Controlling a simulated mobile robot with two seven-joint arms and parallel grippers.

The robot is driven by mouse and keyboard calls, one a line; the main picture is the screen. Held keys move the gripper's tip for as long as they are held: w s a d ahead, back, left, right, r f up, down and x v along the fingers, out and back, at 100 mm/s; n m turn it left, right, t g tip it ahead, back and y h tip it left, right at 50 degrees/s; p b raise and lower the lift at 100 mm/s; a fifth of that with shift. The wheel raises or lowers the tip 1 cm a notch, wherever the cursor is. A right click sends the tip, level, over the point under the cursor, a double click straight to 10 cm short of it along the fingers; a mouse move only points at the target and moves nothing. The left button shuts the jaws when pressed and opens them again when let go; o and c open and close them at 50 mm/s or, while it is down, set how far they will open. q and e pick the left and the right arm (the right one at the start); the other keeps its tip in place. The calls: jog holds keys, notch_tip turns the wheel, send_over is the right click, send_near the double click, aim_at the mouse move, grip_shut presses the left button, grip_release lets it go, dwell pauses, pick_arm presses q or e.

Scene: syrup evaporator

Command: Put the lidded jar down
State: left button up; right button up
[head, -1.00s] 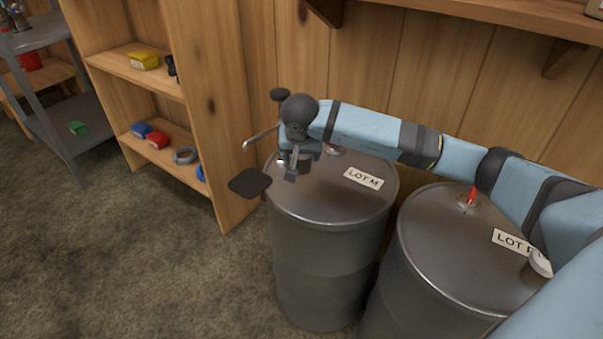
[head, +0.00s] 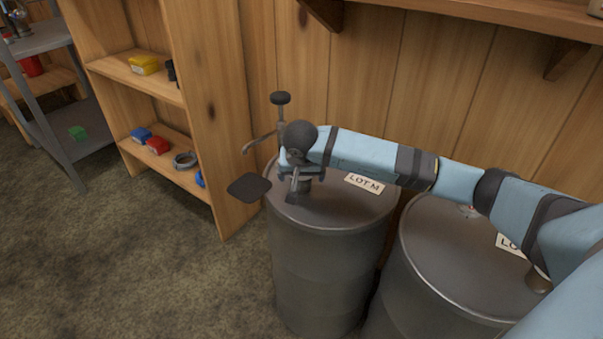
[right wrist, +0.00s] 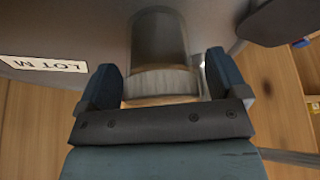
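The lidded jar (right wrist: 158,40), a clear brownish vessel with a pale ribbed lid (right wrist: 160,84), sits between the fingers of my right gripper (right wrist: 164,80) in the right wrist view, the lid toward the palm. In the head view my right gripper (head: 298,188) is over the top of the drum labelled LOT M (head: 325,213). The jar shows only as a small dark shape (head: 305,186) there. I cannot tell whether its base touches the drum top. My left gripper is not in view.
A second drum (head: 445,250) stands to the right under my arm. A dark square plate (head: 249,187) and a black-knobbed upright (head: 280,98) are beside the left drum. A wooden shelf (head: 160,95) with small coloured items stands left. The drum top is clear around the label (head: 364,183).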

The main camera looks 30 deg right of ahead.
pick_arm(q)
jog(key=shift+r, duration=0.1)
pick_arm(e)
jog(key=shift+r, duration=0.1)
jog(key=shift+r, duration=0.25)
jog(key=p+v, duration=0.1)
jog(key=v, duration=0.2)
jog(key=shift+r, duration=0.1)
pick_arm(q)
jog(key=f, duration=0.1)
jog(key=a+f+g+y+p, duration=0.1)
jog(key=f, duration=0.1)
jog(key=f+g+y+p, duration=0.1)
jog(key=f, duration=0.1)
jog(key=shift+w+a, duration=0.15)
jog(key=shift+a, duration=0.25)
pick_arm(e)
jog(key=v, duration=0.8)
jog(key=shift+s+a, duration=0.2)
